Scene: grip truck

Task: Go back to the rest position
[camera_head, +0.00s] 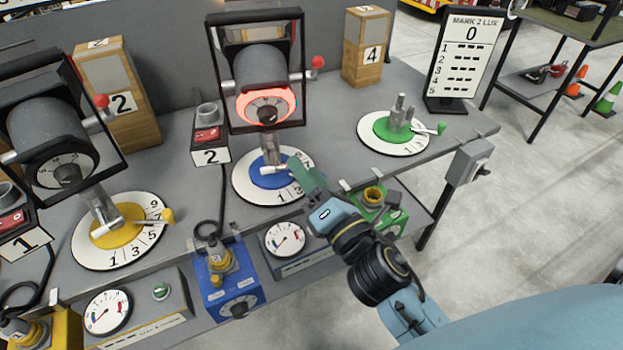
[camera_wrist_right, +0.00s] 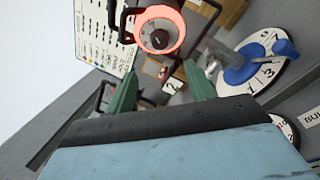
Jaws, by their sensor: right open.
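My right gripper (camera_head: 300,170) reaches in from the lower right in the head view. Its green fingers overlap the right edge of the blue dial's numbered white disc (camera_head: 243,187); I cannot tell whether they touch it. In the right wrist view the two fingers of my right gripper (camera_wrist_right: 160,88) stand apart with nothing held between them. There the blue dial (camera_wrist_right: 240,72) lies to the right, outside the fingers. My left gripper is not in view.
A lamp with a red glowing ring (camera_head: 283,109) stands behind the blue dial. A yellow dial (camera_head: 108,238) is at left, a green dial (camera_head: 381,128) at right. A blue control box (camera_head: 226,280) and a green box (camera_head: 393,217) hang at the bench's front edge. Open floor lies right.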

